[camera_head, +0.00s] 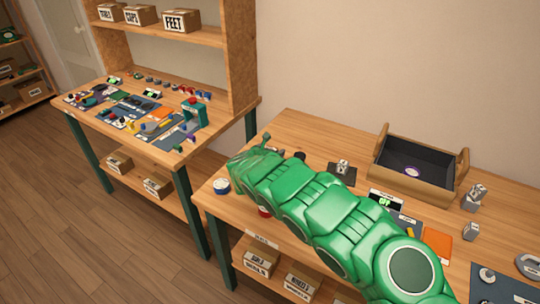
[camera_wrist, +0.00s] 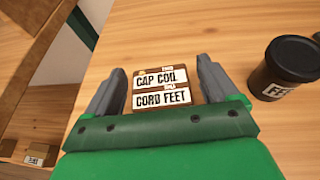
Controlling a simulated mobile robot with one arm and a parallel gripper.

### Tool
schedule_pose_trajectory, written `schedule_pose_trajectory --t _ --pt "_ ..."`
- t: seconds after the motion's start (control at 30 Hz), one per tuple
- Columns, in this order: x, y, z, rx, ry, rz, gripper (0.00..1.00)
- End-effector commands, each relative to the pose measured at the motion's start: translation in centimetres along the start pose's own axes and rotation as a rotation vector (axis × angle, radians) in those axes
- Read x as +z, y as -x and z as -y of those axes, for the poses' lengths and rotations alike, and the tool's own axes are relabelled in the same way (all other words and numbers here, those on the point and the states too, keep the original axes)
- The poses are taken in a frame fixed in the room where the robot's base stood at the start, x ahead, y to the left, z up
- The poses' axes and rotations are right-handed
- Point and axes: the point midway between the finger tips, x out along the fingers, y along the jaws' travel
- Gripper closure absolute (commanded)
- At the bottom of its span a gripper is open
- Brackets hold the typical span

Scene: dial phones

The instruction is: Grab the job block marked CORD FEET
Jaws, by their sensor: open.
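In the wrist view, a label reading CORD FEET (camera_wrist: 162,99) faces me on a small brown wooden block. A label reading CAP COIL (camera_wrist: 160,78) lies just beyond it. I cannot tell whether the two labels are on one block or on two touching blocks. My gripper (camera_wrist: 163,72) is open, with one grey finger to the left of the labels and one to the right. Its green body covers the near side. In the head view my green arm reaches over the near bench, and the block is hidden there.
A dark lidded jar (camera_wrist: 291,68) stands right of my gripper. A wooden tray (camera_head: 420,168) with a dark inside sits at the bench's back. A blue-and-white round item (camera_head: 221,186) lies by the left edge. Metal blocks (camera_head: 474,196) stand at the right.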

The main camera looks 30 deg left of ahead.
Motion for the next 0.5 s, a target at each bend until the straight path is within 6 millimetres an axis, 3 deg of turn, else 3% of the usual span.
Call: schedule_pose_trajectory --t 0.3,0.5 --pt "-0.02 -0.19 0.03 0.0 0.0 0.0 0.14" --pt "-0.02 -0.18 0.02 0.0 0.0 0.0 0.45"
